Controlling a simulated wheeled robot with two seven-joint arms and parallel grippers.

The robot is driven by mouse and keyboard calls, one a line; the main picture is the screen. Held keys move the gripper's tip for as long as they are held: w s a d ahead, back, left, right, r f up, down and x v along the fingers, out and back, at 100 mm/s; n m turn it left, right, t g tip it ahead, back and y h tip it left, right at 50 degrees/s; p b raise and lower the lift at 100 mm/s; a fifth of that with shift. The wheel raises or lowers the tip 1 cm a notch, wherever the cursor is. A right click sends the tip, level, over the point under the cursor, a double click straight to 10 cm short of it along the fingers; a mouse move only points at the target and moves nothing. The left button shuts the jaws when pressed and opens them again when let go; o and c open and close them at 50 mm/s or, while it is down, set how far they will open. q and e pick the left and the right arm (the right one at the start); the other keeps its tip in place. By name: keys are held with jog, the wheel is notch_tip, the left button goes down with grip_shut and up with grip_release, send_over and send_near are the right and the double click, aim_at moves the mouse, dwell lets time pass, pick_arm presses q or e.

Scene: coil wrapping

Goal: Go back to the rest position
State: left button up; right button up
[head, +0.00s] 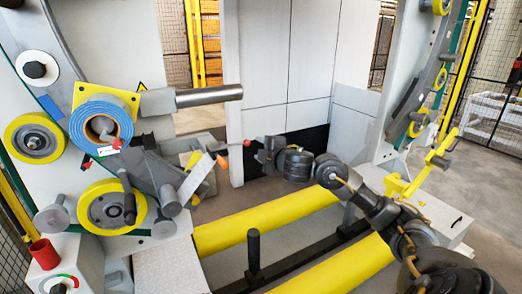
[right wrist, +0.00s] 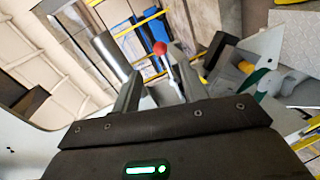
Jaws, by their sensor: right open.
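My right gripper (head: 260,152) is at the middle of the head view, its arm reaching in from the lower right. Its jaws are open and empty. In the right wrist view its two fingers (right wrist: 156,68) stand apart, with a red ball-ended lever (right wrist: 161,48) in line with the gap between them. In the head view that red ball (head: 247,143) is just left of the gripper; I cannot tell whether it touches. My left gripper is not in view.
A wrapping machine stands left, with a blue roll (head: 101,126), yellow-rimmed rollers (head: 112,207) and a metal bar (head: 208,95). Yellow beams (head: 265,219) cross below my right arm. A black post (head: 254,250) stands in front. White panels (head: 285,60) stand behind.

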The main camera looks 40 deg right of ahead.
dwell(0.3)
